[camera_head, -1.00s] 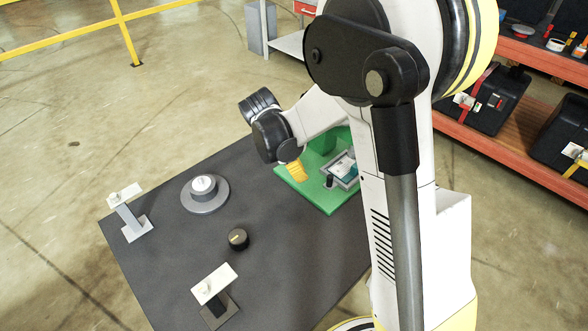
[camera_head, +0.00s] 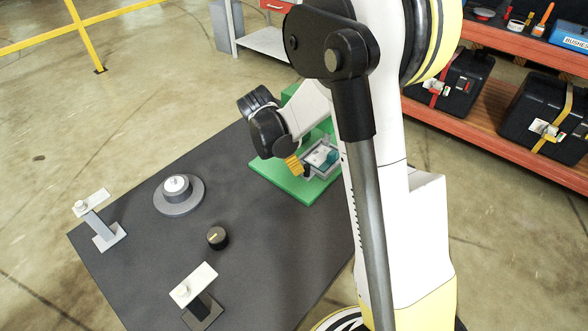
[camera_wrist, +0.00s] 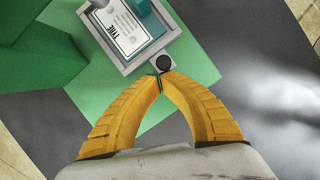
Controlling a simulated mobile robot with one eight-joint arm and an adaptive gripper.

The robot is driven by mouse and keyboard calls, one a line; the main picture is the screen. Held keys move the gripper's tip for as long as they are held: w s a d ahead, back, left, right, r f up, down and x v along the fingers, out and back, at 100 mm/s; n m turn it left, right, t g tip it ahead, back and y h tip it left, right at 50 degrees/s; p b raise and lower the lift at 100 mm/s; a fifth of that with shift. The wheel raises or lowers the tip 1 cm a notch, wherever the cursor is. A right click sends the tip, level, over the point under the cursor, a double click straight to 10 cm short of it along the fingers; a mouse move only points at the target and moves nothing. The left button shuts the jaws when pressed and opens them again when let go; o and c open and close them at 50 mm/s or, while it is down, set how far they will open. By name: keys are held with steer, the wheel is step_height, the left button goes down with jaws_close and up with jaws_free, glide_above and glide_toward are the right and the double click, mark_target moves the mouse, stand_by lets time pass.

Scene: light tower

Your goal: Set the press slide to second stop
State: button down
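The press is a green base (camera_head: 277,176) with a raised green block (camera_wrist: 55,58) at the back end of the table. On it sits a grey framed slide (camera_head: 335,170) with a white printed plate (camera_wrist: 118,22) and a teal part. A round black knob (camera_wrist: 164,63) stands at the slide's near corner; in the head view the knob (camera_head: 307,171) is small. My gripper (camera_wrist: 161,79) has its two yellow fingers together at the tips, just beside the knob. Contact is unclear. In the head view my gripper (camera_head: 297,170) is low over the green base.
On the dark table (camera_head: 262,248) stand a grey round dial (camera_head: 178,195), a black knob with a yellow mark (camera_head: 217,238) and two raised white-topped stands (camera_head: 92,203) (camera_head: 194,284). An orange shelf (camera_head: 455,125) with black cases is at the right.

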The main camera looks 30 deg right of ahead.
mark_target(310, 162)
steer(key=d, duration=0.2)
steer(key=w+d, duration=0.2)
steer(key=d, duration=0.1)
steer(key=shift+w+d, duration=0.15)
steer(key=shift+d, duration=0.2)
steer(key=shift+a, duration=0.15)
steer(key=shift+w+a, duration=0.1)
steer(key=shift+a, duration=0.2)
steer(key=a, duration=0.3)
steer(key=shift+w+a, duration=0.1)
steer(key=shift+a, duration=0.1)
steer(key=p+v, duration=0.3)
steer(key=v, duration=0.7)
steer(key=shift+d, duration=0.15)
